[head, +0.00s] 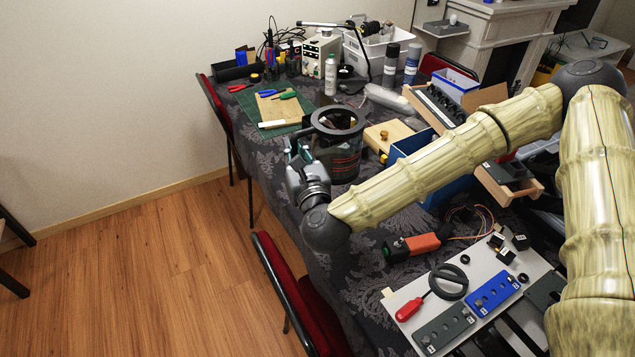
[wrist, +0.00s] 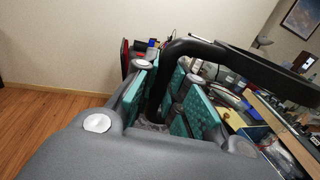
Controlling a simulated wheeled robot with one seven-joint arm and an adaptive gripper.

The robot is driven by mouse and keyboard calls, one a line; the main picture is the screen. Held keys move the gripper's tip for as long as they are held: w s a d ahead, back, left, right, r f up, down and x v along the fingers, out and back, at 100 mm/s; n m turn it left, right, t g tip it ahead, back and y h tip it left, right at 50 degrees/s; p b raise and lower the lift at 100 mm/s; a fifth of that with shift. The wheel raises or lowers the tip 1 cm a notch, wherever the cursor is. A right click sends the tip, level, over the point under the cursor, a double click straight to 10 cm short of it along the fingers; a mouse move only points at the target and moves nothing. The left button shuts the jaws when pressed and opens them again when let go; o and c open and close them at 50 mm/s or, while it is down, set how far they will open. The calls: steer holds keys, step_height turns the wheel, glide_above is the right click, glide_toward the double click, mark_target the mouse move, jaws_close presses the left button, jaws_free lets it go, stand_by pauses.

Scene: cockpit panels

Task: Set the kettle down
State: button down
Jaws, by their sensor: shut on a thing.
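The kettle (head: 338,158) is a dark see-through jug with a black rim and black handle. In the head view it is upright at the table's left edge, over the patterned dark cloth. My gripper (head: 298,152) is at its left side, shut on the handle. In the wrist view the teal pads of my gripper (wrist: 170,80) lie on both sides of the black handle (wrist: 184,50), and the rim arches to the right. The kettle's base is partly hidden, and I cannot tell whether it touches the cloth.
A green cutting mat (head: 262,110) with tools lies behind the kettle. A wooden box (head: 388,134) and a blue bin (head: 411,142) stand close on its right. An orange-handled tool (head: 420,243) and a grey panel board (head: 480,290) lie nearer. A red chair (head: 285,280) stands at the table edge.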

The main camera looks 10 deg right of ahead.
step_height(320, 180, down, 18)
steer(key=w+b, duration=0.1)
steer(key=b, duration=1.6)
steer(key=w+f+p, duration=0.1)
steer(key=w+f, duration=0.1)
steer(key=w, duration=0.6)
steer(key=w+a+f+p, duration=0.1)
steer(key=w+f, duration=0.2)
steer(key=w, duration=0.5)
steer(key=shift+a, duration=0.15)
steer(key=shift+f, duration=0.2)
steer(key=c, duration=1.5)
jaws_free()
steer(key=shift+r, duration=0.1)
